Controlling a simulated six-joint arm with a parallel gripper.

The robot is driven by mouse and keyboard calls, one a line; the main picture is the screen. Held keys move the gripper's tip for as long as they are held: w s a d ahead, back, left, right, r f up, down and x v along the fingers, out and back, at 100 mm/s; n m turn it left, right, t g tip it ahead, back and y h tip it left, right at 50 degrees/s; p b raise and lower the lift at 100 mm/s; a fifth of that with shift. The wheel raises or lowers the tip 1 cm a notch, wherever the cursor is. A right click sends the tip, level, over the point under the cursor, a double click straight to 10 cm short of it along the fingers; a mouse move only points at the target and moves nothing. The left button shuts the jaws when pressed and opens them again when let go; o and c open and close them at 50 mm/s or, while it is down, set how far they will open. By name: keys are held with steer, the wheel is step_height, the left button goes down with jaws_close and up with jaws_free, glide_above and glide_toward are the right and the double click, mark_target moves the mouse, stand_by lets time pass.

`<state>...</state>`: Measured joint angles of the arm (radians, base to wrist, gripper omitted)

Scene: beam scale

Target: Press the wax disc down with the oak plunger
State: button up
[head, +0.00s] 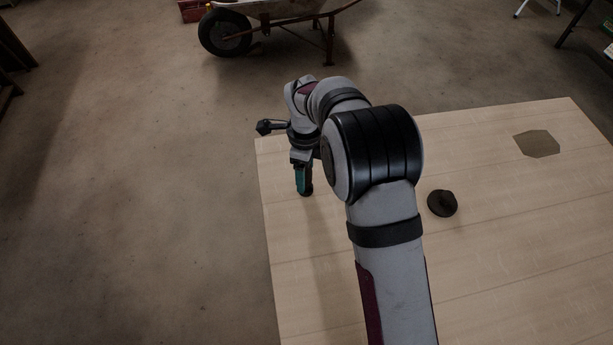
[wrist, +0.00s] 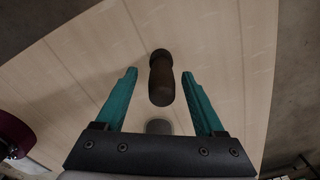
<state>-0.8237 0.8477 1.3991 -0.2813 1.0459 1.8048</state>
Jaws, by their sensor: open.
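My gripper (head: 304,184) points down over the left part of the table, its teal fingers apart. In the wrist view a dark brown, roughly cylindrical piece with a rounded dark end, which looks like the oak plunger (wrist: 161,82), lies between the two open fingers, with gaps on both sides. In the head view the fingers mostly hide it. A small dark round object (head: 442,203) sits on the table right of my arm; I cannot tell whether it is the wax disc. A grey rounded shape (wrist: 158,127) shows near the palm, unclear what.
The pale wooden table (head: 500,250) has a flat olive-brown patch (head: 537,144) at its far right. Much of its right side is clear. My arm hides part of the middle. A wheelbarrow (head: 262,22) stands on the floor beyond the table.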

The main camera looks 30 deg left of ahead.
step_height(320, 180, down, 4)
steer(key=shift+w+r, duration=0.1)
steer(key=shift+r, duration=0.05)
jaws_close()
